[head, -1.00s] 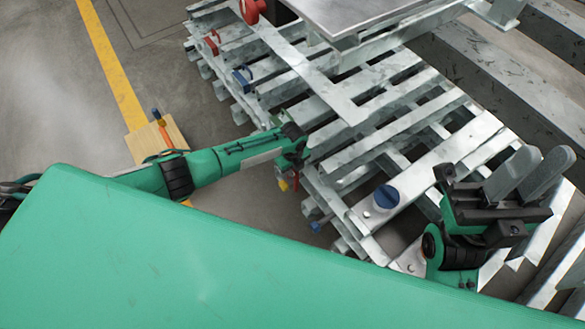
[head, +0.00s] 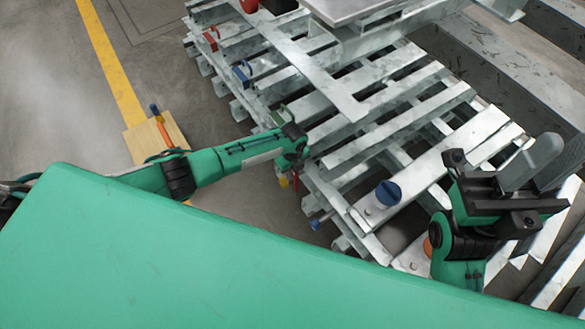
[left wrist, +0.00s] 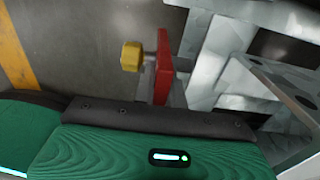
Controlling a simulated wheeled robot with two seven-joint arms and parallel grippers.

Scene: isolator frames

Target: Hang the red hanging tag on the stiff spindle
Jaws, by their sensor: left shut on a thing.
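The red hanging tag (left wrist: 163,65) is seen edge-on in the left wrist view, between the grey fingertips of my left gripper (left wrist: 162,88). In the head view the red tag (head: 296,181) shows as a small sliver below my left gripper (head: 291,166), beside the metal frame. A yellow block (left wrist: 130,56) shows just left of the tag; whether they touch is unclear. I cannot tell which part is the stiff spindle. A blue slotted knob (head: 388,194) and a blue-ended rod (head: 318,222) are on the near frame. My right gripper (head: 530,165) is raised over the frame's right side, its fingers overlapping.
Slatted grey metal frames (head: 400,120) fill the middle and right. Red (head: 210,40) and blue (head: 243,74) handles sit on their left edge. A wooden board (head: 150,140) with an orange and blue tool lies at left. Floor between it and the frames is clear.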

